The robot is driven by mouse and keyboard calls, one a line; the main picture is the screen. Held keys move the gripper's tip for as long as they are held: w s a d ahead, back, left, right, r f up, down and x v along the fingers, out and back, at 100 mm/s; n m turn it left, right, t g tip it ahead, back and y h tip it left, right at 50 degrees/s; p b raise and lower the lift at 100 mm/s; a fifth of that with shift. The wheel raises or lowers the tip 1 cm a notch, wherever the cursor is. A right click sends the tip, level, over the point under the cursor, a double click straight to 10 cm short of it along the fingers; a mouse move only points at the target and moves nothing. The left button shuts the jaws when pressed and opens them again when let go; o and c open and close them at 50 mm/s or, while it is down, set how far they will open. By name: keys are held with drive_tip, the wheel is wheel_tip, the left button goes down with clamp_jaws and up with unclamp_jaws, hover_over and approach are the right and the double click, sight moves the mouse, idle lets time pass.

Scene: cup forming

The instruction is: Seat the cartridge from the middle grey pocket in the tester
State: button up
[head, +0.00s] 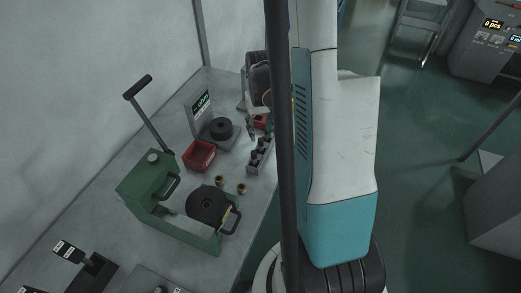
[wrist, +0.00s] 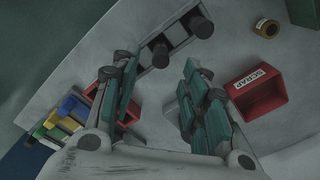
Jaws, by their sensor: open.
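A grey pocket rack (head: 252,170) stands near the bench's front edge with dark cartridges in it. In the wrist view the rack (wrist: 176,36) lies beyond my fingertips, and black cartridges (wrist: 160,54) stand up from it; which one is in the middle pocket I cannot tell. A station with a lit green display and a black round top (head: 221,128), apparently the tester, stands left of the rack. My gripper (head: 260,133) is open above the bench near the rack's far end. In the wrist view its fingers (wrist: 160,78) are apart, with nothing held between them.
A red scrap bin (wrist: 262,95) sits right of my fingers; it also shows in the head view (head: 199,156). Another red bin (wrist: 92,96) is partly behind the left finger. A dark post blocks part of the head view.

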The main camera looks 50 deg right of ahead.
sight(261, 139)
drive_tip(key=shift+s+f+b, duration=0.1)
drive_tip(key=shift+f+b, duration=1)
drive_tip(key=shift+f, duration=1.9)
drive_tip(key=shift+a, duration=0.1)
clamp_jaws()
